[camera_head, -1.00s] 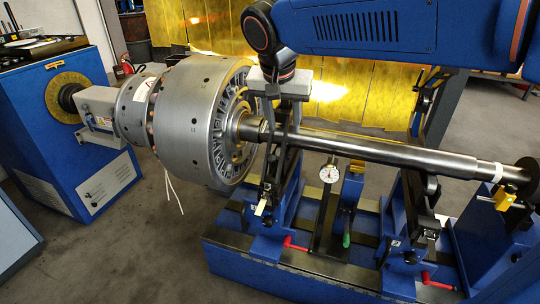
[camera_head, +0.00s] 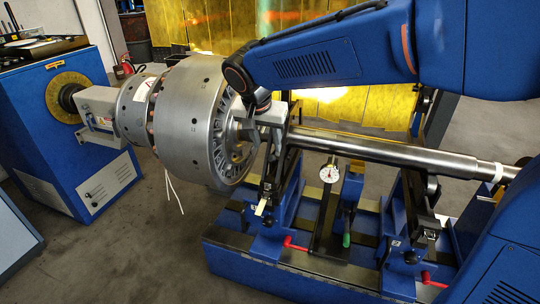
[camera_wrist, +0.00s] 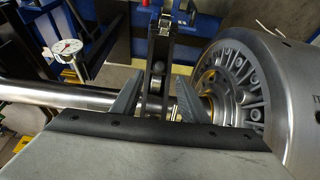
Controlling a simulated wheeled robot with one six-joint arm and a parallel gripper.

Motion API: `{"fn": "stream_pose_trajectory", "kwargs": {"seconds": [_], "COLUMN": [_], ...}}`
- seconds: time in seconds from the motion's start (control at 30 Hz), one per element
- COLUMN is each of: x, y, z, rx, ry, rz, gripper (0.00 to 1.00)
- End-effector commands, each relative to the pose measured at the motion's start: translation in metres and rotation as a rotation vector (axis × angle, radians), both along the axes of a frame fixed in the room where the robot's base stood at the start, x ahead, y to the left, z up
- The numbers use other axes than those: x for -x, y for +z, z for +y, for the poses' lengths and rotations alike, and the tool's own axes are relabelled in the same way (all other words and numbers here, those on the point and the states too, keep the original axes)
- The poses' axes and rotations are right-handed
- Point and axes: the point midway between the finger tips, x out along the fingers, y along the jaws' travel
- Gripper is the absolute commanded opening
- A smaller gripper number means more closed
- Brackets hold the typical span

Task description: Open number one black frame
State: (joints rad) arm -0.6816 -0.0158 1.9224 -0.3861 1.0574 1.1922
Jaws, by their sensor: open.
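The black frame (camera_head: 268,180) nearest the rotor stands upright on its blue support, around the shaft. In the wrist view the black frame (camera_wrist: 160,48) rises between my two grey fingers, with a roller near its lower end. My gripper (camera_wrist: 156,95) is open, one finger on each side of the frame; I cannot tell whether either touches it. In the head view my gripper (camera_head: 270,116) is at the top of this frame, close to the rotor face, and its fingers are partly hidden. The frame's number is not readable.
The large grey rotor (camera_head: 190,120) is close on the left, and the steel shaft (camera_head: 385,149) runs right. A dial gauge (camera_head: 329,174) stands beside the frame. A second black frame (camera_head: 412,195) stands further right. The blue base (camera_head: 300,275) lies below.

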Motion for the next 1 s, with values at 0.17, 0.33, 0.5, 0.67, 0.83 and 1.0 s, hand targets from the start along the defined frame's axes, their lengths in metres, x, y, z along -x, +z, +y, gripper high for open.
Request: {"fn": "stream_pose_trajectory", "kwargs": {"seconds": [0.17,0.33,0.5,0.67,0.83,1.0], "x": [-0.011,-0.020,-0.024,-0.025,-0.026,-0.025], "y": [-0.030,-0.052,-0.063,-0.067,-0.067,-0.067], "z": [-0.005,-0.008,-0.009,-0.010,-0.010,-0.010], "rx": [0.002,0.003,0.002,0.001,0.001,0.001], "ry": [-0.001,0.000,0.000,0.001,0.001,0.001], "rz": [0.003,0.002,0.002,0.000,0.000,0.000], "gripper": [0.40,0.40,0.40,0.40,0.40,0.07]}}
